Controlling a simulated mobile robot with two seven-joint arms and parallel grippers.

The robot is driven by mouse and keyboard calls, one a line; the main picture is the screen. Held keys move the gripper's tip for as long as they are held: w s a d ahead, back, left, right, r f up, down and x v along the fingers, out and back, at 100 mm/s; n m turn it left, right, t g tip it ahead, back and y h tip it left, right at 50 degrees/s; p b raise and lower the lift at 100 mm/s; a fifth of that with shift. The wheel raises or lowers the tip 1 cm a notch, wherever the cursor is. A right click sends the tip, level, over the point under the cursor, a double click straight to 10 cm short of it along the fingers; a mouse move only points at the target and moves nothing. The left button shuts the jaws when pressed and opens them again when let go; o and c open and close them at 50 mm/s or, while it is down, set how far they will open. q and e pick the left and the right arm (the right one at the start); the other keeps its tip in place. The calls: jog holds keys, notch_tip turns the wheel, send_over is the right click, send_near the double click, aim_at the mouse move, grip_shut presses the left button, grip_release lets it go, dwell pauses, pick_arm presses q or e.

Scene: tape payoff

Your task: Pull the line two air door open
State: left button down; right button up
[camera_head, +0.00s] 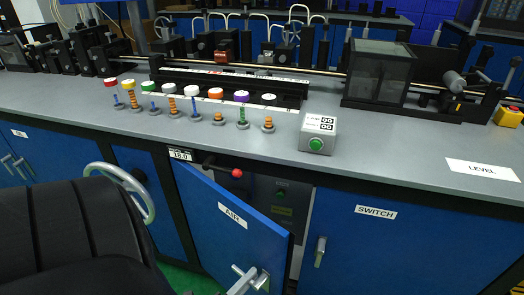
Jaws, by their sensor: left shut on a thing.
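The blue door labelled AIR (213,212) stands partly open below the bench, its free right edge swung out toward me. Behind it a dark cabinet inside shows, with a grey panel (280,200) bearing small green and yellow marks. My left gripper (248,281) is at the door's lower right, by the bottom edge of the picture, shut on the door's silver handle. Fingers and handle are small and hard to tell apart there. My right gripper is not in view.
A closed blue door labelled SWITCH (376,212) with a silver handle (320,252) is to the right. A handwheel (122,190) and a black, seat-like shape (70,235) fill the lower left. The bench top (390,150) overhangs the doors.

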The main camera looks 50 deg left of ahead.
pick_arm(q)
jog(key=shift+s, duration=0.6)
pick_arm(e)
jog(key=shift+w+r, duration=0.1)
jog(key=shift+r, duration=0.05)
pick_arm(q)
jog(key=c, duration=0.8)
grip_release()
jog(key=s+d, duration=0.1)
jog(key=s, duration=1.4)
jog(key=shift+d+b, duration=0.25)
jog(key=shift+b, duration=0.05)
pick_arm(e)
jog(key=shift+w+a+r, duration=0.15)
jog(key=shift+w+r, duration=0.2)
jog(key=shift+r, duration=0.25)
